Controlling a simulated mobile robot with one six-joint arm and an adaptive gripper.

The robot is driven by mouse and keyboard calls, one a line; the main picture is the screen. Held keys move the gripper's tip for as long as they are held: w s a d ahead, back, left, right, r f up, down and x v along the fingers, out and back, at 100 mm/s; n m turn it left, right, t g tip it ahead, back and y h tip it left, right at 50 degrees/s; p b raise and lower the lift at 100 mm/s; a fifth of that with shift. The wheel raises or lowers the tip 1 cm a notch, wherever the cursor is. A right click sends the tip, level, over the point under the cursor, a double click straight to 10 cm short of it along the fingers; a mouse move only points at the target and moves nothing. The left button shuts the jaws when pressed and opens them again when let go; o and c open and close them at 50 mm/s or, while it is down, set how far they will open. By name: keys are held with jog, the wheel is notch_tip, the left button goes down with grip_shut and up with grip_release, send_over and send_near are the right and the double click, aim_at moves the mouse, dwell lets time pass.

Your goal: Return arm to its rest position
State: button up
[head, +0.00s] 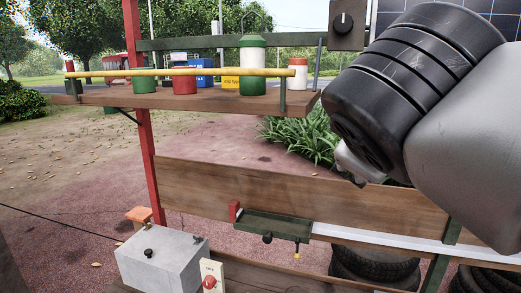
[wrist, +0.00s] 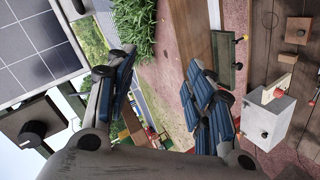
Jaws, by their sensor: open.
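My arm fills the right side of the head view, with a black ribbed joint and a grey link raised in front of the cart. My gripper (wrist: 158,88) shows in the wrist view, its two fingers with blue ribbed pads spread wide apart. Nothing is between the pads; only distant ground and greenery show through the gap. In the head view the fingers are hidden behind the arm, and only a pale part shows below the black joint. No object is held.
A shelf (head: 160,98) with a yellow rail (head: 215,72) holds bottles and cans at upper left. A knob box (head: 347,22) is beside my arm. Below are a grey box (head: 160,262), a green tray (head: 270,226) and tyres (head: 375,268). A solar panel (wrist: 32,42) shows in the wrist view.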

jog(key=s+f+m+g+y, duration=0.1)
jog(key=s+f+m+g, duration=0.1)
jog(key=s+f, duration=0.4)
jog(key=s+a+f+m+g+y, duration=0.1)
jog(key=s+f, duration=0.4)
jog(key=f, duration=0.9)
jog(key=s+f+m+g+y, duration=0.2)
jog(key=s+f+m+g, duration=0.2)
jog(key=f, duration=0.6)
jog(key=s+m, duration=0.1)
jog(key=s, duration=0.1)
jog(key=shift+s+a+m, duration=0.3)
